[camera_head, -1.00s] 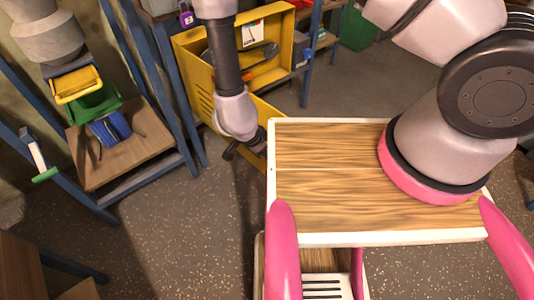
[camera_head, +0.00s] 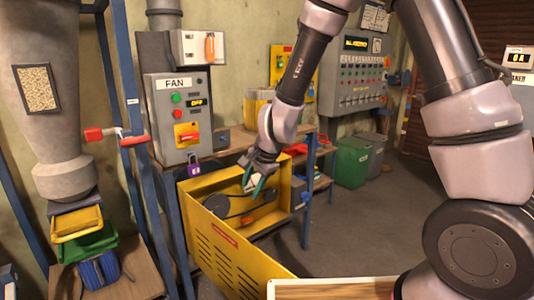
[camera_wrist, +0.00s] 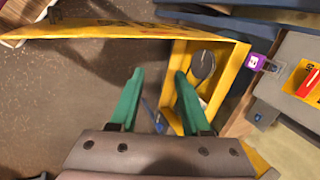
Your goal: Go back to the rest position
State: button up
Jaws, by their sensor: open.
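My gripper (camera_head: 259,180) hangs in front of the open yellow cabinet (camera_head: 215,232) in the head view, with its green fingertips apart. In the wrist view my gripper (camera_wrist: 157,88) shows two green fingers spread wide with nothing between them. Behind them are the grey floor and the edge of the yellow cabinet (camera_wrist: 181,50). A dark round part (camera_wrist: 203,64) lies inside the cabinet. My arm reaches up and across to the right in the head view.
A grey FAN control box (camera_head: 178,117) with buttons and a yellow-red switch stands behind left. A purple padlock (camera_head: 194,166) hangs below it. Stacked yellow and green bins (camera_head: 84,238) are at left. Floor (camera_head: 400,220) is open at right.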

jog(key=s+d+r+n+t+y, duration=0.1)
jog(key=d+r+n, duration=0.1)
jog(key=d+r, duration=0.65)
jog(key=d+r+n+t, duration=0.1)
jog(key=d+r, duration=0.4)
jog(key=r, duration=0.6)
jog(key=s+d+r+h, duration=0.1)
jog(key=s+d+r, duration=0.3)
jog(key=s+d, duration=0.2)
jog(key=s+d+r+n+t+h, duration=0.1)
jog(key=s+d+r, duration=0.3)
jog(key=s+d, duration=0.3)
jog(key=d, duration=0.2)
jog(key=shift+s+d+r+n+t+h, duration=0.25)
jog(key=shift+d+r+n+t+h, duration=0.05)
jog(key=shift+d+h, duration=0.1)
